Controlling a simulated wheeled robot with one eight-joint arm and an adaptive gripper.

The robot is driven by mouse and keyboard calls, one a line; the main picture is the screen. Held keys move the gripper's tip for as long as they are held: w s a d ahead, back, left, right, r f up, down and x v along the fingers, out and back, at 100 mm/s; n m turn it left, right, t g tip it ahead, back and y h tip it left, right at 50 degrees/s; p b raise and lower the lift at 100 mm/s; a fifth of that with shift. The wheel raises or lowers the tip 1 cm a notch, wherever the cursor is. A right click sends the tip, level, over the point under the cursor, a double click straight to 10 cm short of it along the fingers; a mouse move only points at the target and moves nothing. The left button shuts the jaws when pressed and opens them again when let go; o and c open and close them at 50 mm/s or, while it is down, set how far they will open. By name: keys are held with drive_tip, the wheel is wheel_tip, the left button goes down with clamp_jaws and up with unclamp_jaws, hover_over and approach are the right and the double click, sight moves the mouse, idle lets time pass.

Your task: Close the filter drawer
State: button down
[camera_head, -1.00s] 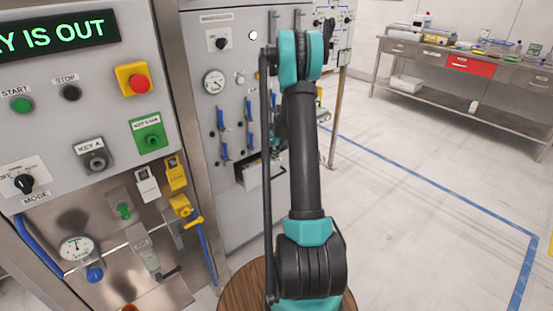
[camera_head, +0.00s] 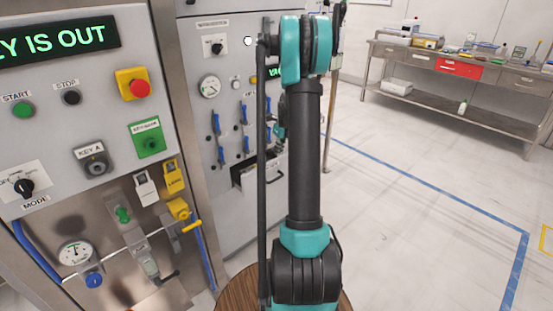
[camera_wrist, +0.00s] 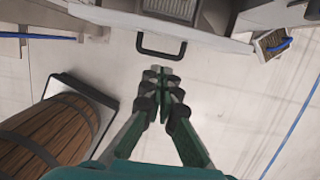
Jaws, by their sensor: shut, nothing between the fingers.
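The filter drawer (camera_head: 243,174) stands out from the lower part of the grey panel in the head view, its dark inside partly showing. My arm hides its right side. In the wrist view the drawer's front (camera_wrist: 165,24) carries a black bar handle (camera_wrist: 161,54) at the top of the picture. My gripper (camera_wrist: 160,72) is shut and empty, with its fingertips just short of the handle in the picture. I cannot tell whether they touch it. In the head view the gripper is mostly hidden behind my arm.
The grey panel (camera_head: 205,115) has blue-handled valves and a gauge (camera_head: 209,87). A control cabinet (camera_head: 60,130) stands at the left. A wooden barrel (camera_wrist: 50,128) is left of my gripper in the wrist view. A workbench (camera_head: 455,62) stands far right; the floor between is clear.

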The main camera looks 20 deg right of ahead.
sight(257, 170)
drive_tip(key=s+a+t, duration=0.2)
drive_tip(key=s+a, duration=0.5)
drive_tip(key=shift+y, duration=0.3)
drive_tip(key=x, duration=0.3)
drive_tip(key=w+a+x, duration=0.1)
drive_tip(key=x, duration=0.3)
drive_tip(key=r+x, duration=0.1)
drive_tip(key=x, duration=0.2)
drive_tip(key=shift+w+a+f, duration=0.15)
drive_tip(key=shift+w+f, duration=0.05)
drive_tip(key=shift+w, duration=0.25)
drive_tip(key=shift+w+a, duration=0.25)
drive_tip(key=shift+w, duration=0.45)
